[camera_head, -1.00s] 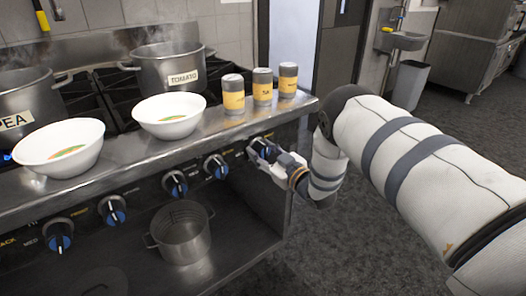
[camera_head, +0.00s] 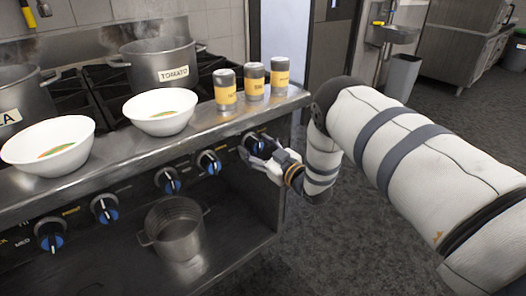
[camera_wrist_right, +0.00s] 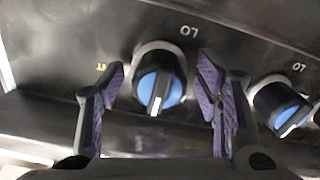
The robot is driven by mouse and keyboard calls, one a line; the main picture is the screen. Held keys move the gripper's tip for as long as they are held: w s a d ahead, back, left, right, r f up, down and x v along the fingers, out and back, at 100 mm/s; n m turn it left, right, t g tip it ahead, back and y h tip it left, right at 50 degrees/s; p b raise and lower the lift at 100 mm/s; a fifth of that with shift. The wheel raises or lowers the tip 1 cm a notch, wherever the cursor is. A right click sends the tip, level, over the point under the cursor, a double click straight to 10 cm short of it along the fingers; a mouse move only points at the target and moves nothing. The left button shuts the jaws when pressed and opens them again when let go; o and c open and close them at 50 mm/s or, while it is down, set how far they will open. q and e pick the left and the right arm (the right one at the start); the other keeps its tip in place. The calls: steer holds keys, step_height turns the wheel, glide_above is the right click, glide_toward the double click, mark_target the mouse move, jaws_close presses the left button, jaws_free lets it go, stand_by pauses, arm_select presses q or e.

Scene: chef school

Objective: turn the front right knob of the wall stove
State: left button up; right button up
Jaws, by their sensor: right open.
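The front right knob (camera_head: 260,145) is the rightmost blue-and-black knob on the stove's front panel (camera_head: 136,193). My right gripper (camera_head: 250,147) is at this knob and partly covers it. In the right wrist view the knob (camera_wrist_right: 160,84) sits between the two open purple-padded fingers, with a small gap showing on each side. Its white pointer line points down in that view. I cannot tell whether the fingers reach past the knob's face. My left gripper is not in view.
Several more knobs line the panel, the nearest (camera_head: 209,162) left of my gripper. Two white bowls (camera_head: 160,112), (camera_head: 48,148) and three shakers (camera_head: 253,82) stand on the stove's front ledge. Steaming pots (camera_head: 160,65) are behind. A steel pot (camera_head: 176,232) is on the lower shelf.

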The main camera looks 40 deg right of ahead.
steer(key=s, duration=1.1)
steer(key=shift+d, duration=0.45)
steer(key=shift+s, duration=0.1)
steer(key=s+a+f+m+g, duration=0.1)
steer(key=s+a+f+g, duration=0.25)
steer(key=s+f, duration=0.25)
steer(key=s+a+f+m+g+h, duration=0.1)
steer(key=s+a+f+g, duration=0.25)
steer(key=s+f, duration=0.25)
steer(key=s+a+f+m+g, duration=0.1)
steer(key=s+a+f+g, duration=0.25)
steer(key=s+f, duration=0.25)
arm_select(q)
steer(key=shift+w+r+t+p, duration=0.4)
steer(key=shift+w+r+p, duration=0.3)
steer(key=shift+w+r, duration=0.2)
arm_select(e)
steer(key=s+a+g, duration=0.2)
steer(key=s+g, duration=0.3)
steer(key=s, duration=0.7)
steer(key=s+a+m+g, duration=0.1)
steer(key=s+g, duration=0.4)
steer(key=s, duration=0.7)
steer(key=shift+a+r+h, duration=0.3)
steer(key=shift+a+r, duration=0.05)
steer(key=shift+a, duration=0.55)
